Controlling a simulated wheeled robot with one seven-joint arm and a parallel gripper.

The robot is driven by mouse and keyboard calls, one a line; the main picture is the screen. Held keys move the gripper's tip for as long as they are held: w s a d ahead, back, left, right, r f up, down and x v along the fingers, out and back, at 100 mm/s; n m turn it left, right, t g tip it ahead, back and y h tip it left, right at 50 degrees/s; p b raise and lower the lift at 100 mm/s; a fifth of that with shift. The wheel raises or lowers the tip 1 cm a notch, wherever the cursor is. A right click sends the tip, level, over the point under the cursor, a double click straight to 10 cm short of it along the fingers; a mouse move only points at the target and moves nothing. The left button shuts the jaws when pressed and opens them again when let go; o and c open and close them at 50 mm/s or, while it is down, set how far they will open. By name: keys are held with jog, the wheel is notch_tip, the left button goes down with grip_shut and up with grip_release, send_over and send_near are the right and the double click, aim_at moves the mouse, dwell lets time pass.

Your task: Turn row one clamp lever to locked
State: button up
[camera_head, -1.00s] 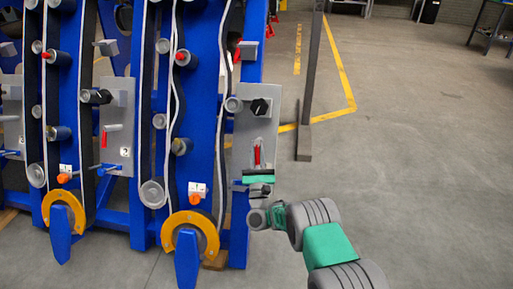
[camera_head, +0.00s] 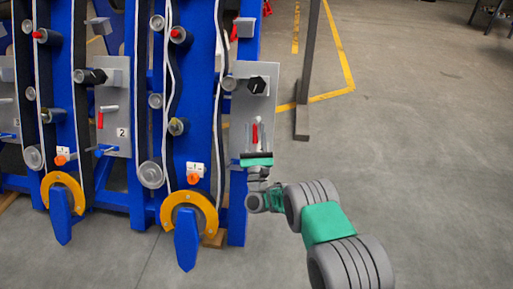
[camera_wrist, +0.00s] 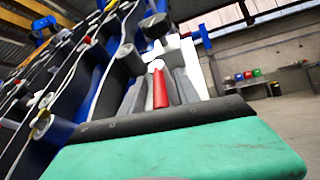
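The red clamp lever (camera_head: 255,132) stands out from the grey panel (camera_head: 237,110) on the rightmost row. The number of this panel cannot be seen. My gripper (camera_head: 255,133) is in front of the panel, with a finger on each side of the lever. In the wrist view the red lever (camera_wrist: 160,88) shows upright between the two grey fingers of my gripper (camera_wrist: 162,84). The fingers look apart, and I cannot tell whether either touches the lever. The lever's base is partly hidden.
A black knob (camera_head: 257,85) sits above the lever on the same panel. A second panel (camera_head: 122,118) marked 2, with its own red lever, is to the left. Blue frames and rollers fill the left. A grey post (camera_head: 302,118) stands to the right, with open floor beyond.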

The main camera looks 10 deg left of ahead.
jog(key=s+d+p, duration=0.1)
jog(key=s+d, duration=0.1)
jog(key=s, duration=0.9)
jog(key=shift+s+d+p, duration=0.2)
jog(key=shift+s+p, duration=0.05)
jog(key=shift+p, duration=0.05)
jog(key=shift+r, duration=0.1)
jog(key=shift+c, duration=0.4)
